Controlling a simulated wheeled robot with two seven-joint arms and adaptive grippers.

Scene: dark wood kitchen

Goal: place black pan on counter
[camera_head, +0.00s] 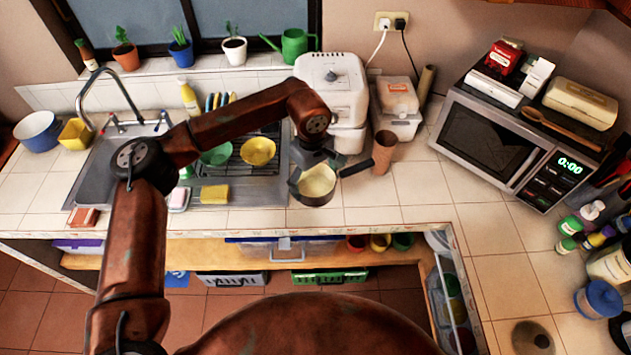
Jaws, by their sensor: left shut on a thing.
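The black pan (317,183) is a small round pan with a pale cream inside, a dark outer wall and a dark handle pointing right. It is at the front of the tiled counter (430,185), just right of the dish rack. My left gripper (312,173) comes down from above and is shut on the pan, its dark fingers at the rim. I cannot tell whether the pan's base touches the counter or hangs slightly above it. My right gripper is not in view.
A brown cup (384,152) stands close to the handle. A white appliance (335,95) is behind the pan. The dish rack (236,158) with green and yellow bowls lies left. A microwave (495,140) is at the right. Tiles right of the pan are clear.

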